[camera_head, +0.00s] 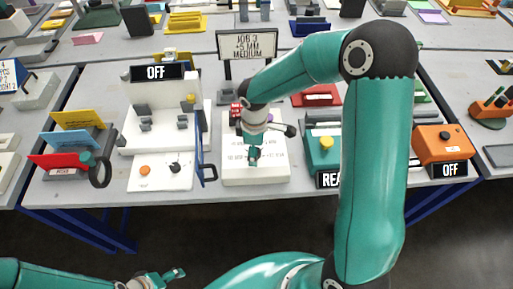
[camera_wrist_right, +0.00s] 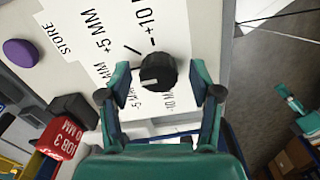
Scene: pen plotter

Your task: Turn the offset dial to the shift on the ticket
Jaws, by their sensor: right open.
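The ticket (camera_head: 247,44) stands at the back of the table and reads "JOB 3, +5 MM, MEDIUM". The black offset dial (camera_wrist_right: 155,72) shows in the right wrist view on a white panel with labels including "+5 MM" and "+10". A pale mark on it points toward picture left; I cannot tell the exact label. My right gripper (camera_wrist_right: 158,94) is open, its fingers on either side of the dial with gaps visible. In the head view my right gripper (camera_head: 253,155) covers the dial above the white box (camera_head: 255,178). My left gripper (camera_head: 168,278) is low at left; its jaws are unclear.
A purple button (camera_wrist_right: 20,53) marked "STORE" and a red block (camera_wrist_right: 60,137) with "JOB 3" lettering are by the dial. A white plotter (camera_head: 162,140) with an "OFF" sign stands left. A teal machine (camera_head: 324,155) stands right, partly behind my right arm.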

